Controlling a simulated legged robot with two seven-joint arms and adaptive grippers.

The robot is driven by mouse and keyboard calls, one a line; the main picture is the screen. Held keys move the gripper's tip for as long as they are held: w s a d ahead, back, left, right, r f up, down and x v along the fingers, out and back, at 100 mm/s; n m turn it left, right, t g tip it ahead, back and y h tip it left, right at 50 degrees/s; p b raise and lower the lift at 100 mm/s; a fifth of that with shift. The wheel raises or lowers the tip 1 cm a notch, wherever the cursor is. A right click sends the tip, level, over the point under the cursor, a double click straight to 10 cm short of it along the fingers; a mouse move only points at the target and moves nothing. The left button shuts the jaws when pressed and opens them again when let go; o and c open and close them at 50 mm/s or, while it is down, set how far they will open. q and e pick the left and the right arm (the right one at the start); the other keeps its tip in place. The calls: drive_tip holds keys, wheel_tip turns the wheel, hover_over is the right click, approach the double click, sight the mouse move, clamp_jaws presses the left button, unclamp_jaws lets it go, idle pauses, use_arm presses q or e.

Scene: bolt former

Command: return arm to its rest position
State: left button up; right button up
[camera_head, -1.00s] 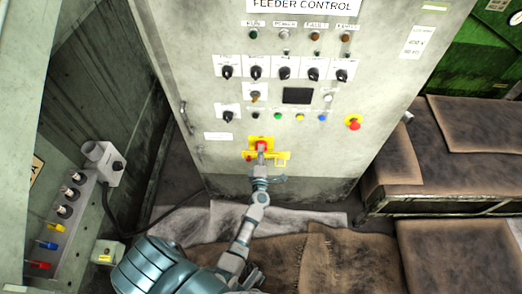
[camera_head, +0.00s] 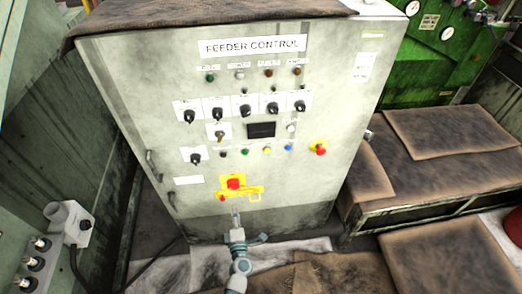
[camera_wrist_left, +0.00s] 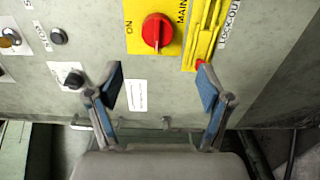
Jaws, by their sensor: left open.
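My left gripper (camera_head: 236,222) is in front of the lower part of the feeder control cabinet (camera_head: 130,110), just below the red rotary main switch (camera_head: 233,183) on its yellow plate. In the left wrist view the gripper (camera_wrist_left: 160,88) is open and empty, its blue-padded fingers apart. The red main switch (camera_wrist_left: 157,32) shows above and between the fingertips, apart from them, with ON printed at its left. A yellow lockout piece (camera_wrist_left: 204,35) is beside it. My right gripper is not in view.
Cardboard-covered benches (camera_head: 440,130) stand to the right of the cabinet. A grey box with knobs (camera_head: 68,225) is at the lower left. A red emergency button (camera_head: 318,148) sticks out from the panel. White sheets (camera_head: 290,252) lie on the floor at the cabinet's foot.

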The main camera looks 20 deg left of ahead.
use_arm(q)
drive_tip(key=s+d+f+m+g+h+p, duration=0.3)
drive_tip(key=s+d+f+m+h+p, duration=0.25)
drive_tip(key=d+f+m+h, duration=0.9)
drive_tip(key=s+a+f+m+g+y+p, duration=0.1)
drive_tip(key=s+a+f+m+g, duration=0.1)
drive_tip(key=s, duration=0.6)
drive_tip(key=s+a+f+m+g+y+p, duration=0.1)
drive_tip(key=s+f+m+g, duration=0.3)
drive_tip(key=s, duration=0.5)
drive_tip(key=s+a+f+m+g+y+p, duration=0.1)
drive_tip(key=s+a+f+m+g+y, duration=0.1)
drive_tip(key=s+m, duration=0.4)
drive_tip(key=s+a+f+g, duration=0.1)
drive_tip(key=s+g, duration=0.1)
drive_tip(key=shift+s+f+g+y, duration=0.25)
drive_tip(key=shift+s+g+y, duration=0.05)
drive_tip(key=shift+s+y, duration=0.1)
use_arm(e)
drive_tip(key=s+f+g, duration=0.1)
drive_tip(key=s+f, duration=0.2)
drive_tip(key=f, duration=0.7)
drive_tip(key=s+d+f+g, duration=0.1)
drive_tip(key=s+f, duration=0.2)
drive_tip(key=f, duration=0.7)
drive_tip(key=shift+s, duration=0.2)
